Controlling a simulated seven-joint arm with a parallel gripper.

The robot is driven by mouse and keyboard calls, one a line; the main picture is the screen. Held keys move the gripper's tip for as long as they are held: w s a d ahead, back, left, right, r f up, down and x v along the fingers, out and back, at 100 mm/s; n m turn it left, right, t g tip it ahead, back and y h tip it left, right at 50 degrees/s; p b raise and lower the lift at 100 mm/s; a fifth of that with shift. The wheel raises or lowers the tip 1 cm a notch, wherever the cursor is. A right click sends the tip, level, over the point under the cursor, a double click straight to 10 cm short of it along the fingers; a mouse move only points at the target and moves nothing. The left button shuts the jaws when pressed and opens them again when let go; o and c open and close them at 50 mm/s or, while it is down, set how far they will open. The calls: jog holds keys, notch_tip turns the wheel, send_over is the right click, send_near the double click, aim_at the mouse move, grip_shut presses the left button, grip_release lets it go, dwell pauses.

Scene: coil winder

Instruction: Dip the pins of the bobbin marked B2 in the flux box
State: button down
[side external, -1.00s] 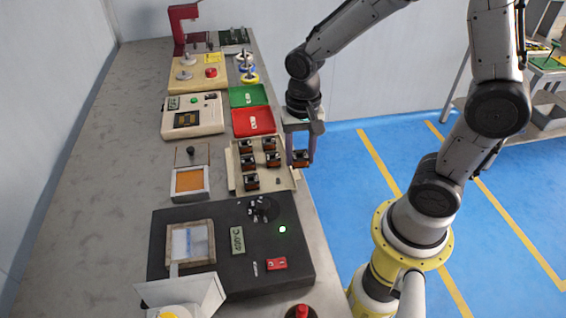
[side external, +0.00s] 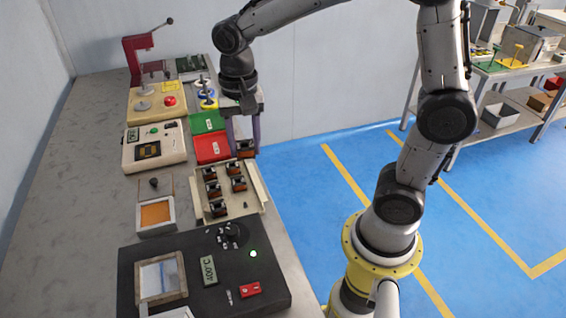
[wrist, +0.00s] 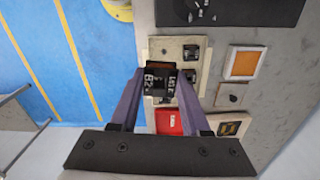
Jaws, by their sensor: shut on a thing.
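My gripper (side external: 246,143) is shut on a dark bobbin (side external: 246,149) with copper-brown sides. In the wrist view, my gripper (wrist: 162,85) has the bobbin (wrist: 155,82) between its fingertips, and its label reads B2. It is held near the far right corner of the cream bobbin tray (side external: 256,183), apparently in the air. The flux box (side external: 156,229) is a small pale box with an orange surface inside, left of the tray. It also shows in the wrist view (wrist: 243,63), apart from the gripper. The bobbin's pins cannot be made out.
Several other bobbins (side external: 211,188) stand in the tray. A knobbed plate (side external: 153,186) lies behind the flux box. Red (side external: 212,149) and green (side external: 207,122) bins sit beyond the tray. A black solder unit (side external: 205,275) is in front. Grey bench (side external: 80,200) is clear at left.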

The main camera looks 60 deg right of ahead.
jog(key=w+a, duration=0.2)
jog(key=w, duration=0.5)
jog(key=n, duration=0.1)
send_over(156, 215)
notch_tip(156, 215, down, 10)
jog(key=shift+w+d+f, duration=0.1)
jog(key=shift+w+d, duration=0.05)
jog(key=shift+a+f, duration=0.2)
jog(key=shift+f, duration=2.25)
jog(key=shift+f, duration=0.8)
jog(key=shift+r, duration=0.1)
jog(key=shift+r, duration=2.7)
